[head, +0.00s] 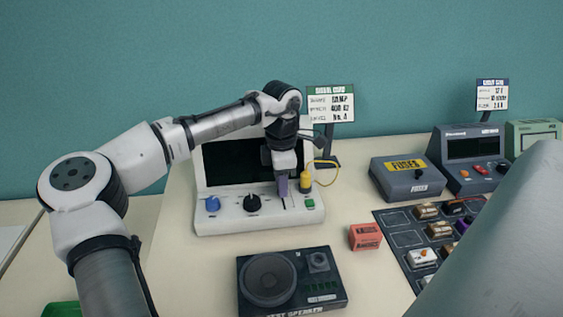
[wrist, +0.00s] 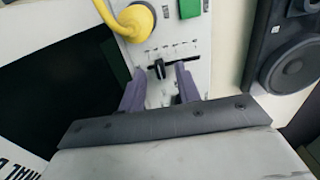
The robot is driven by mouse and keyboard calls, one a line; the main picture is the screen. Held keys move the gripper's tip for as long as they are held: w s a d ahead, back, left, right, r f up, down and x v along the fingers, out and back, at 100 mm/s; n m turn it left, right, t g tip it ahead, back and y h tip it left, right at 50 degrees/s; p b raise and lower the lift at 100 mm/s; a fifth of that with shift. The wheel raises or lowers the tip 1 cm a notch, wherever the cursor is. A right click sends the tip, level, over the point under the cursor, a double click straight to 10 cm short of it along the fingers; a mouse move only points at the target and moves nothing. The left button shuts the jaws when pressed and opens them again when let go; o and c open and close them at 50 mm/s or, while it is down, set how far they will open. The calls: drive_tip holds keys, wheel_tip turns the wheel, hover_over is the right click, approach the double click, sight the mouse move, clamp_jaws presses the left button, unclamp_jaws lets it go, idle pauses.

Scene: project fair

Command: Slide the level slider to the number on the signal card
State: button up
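The level slider is a small black knob (wrist: 157,70) on a dark slot with a row of tick marks, on the white device panel (head: 240,222). In the wrist view my gripper (wrist: 160,80) has its two purple fingers apart, one on each side of the knob. I cannot tell whether they touch it. In the head view my gripper (head: 282,192) points down over the panel and hides most of the slider. The signal card (head: 330,103) stands on a post behind the device. It has a green header and several lines; the last seems to read "No. 4", but the print is small.
A blue knob (head: 212,204), a black knob (head: 252,203), a green button (head: 310,204) and a yellow plug (head: 305,183) with its cable are on the panel. A speaker (head: 290,280) lies in front, with a red box (head: 365,236) to its right.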

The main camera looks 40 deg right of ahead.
wheel_tip(320, 180, up, 13)
drive_tip(key=b, duration=0.1)
drive_tip(key=shift+b, duration=0.4)
idle(0.3)
